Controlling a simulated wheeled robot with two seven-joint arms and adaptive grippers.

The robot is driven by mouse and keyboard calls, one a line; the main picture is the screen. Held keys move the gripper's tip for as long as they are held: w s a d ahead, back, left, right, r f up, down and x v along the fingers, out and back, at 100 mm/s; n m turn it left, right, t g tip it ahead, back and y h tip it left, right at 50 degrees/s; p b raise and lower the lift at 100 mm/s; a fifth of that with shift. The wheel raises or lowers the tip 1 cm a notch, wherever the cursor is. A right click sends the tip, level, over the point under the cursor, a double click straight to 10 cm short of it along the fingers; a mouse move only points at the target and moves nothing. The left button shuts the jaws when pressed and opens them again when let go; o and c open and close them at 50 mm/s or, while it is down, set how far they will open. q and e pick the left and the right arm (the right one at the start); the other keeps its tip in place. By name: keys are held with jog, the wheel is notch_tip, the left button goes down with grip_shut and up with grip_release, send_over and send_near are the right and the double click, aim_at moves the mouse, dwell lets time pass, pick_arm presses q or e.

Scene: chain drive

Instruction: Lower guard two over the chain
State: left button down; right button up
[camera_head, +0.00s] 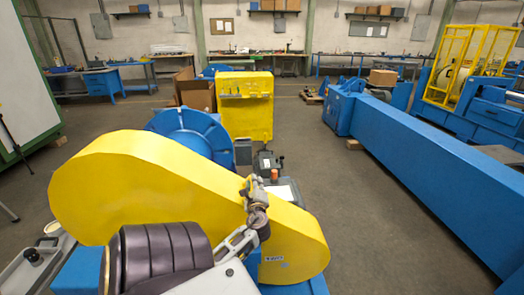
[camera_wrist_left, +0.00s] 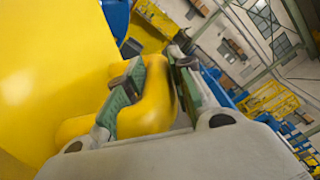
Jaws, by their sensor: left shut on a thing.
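A large yellow guard (camera_head: 150,185), long and round-ended, fills the left and middle of the head view. It slopes down to the right and carries a small label near its lower right end. I take it to be guard two. My left gripper (camera_head: 257,205) is at its near face, right of the middle. In the left wrist view my left gripper (camera_wrist_left: 156,68) is shut on a rounded yellow part (camera_wrist_left: 150,108) of the guard. No chain shows; the guard hides what is behind and under it. I cannot tell how far the guard is from its seat. My right gripper is not in view.
A blue round housing (camera_head: 190,130) stands right behind the guard. A yellow panel (camera_head: 245,105) and a cardboard box (camera_head: 196,95) are beyond it. A long blue beam (camera_head: 430,165) runs along the right. The floor between (camera_head: 345,200) is clear.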

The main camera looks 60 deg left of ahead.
pick_arm(q)
jog(key=shift+s+a+f, duration=0.15)
jog(key=shift+s+f, duration=0.6)
jog(key=shift+f, duration=0.25)
jog(key=shift+f+b, duration=0.1)
jog(key=shift+b, duration=0.2)
jog(key=shift+s+a, duration=0.15)
jog(key=c, duration=1.2)
grip_release()
jog(key=shift+s+a, duration=0.1)
jog(key=shift+s, duration=0.05)
jog(key=shift+c, duration=0.2)
jog(key=shift+o, duration=0.2)
jog(key=shift+r, duration=0.45)
jog(key=v, duration=1.2)
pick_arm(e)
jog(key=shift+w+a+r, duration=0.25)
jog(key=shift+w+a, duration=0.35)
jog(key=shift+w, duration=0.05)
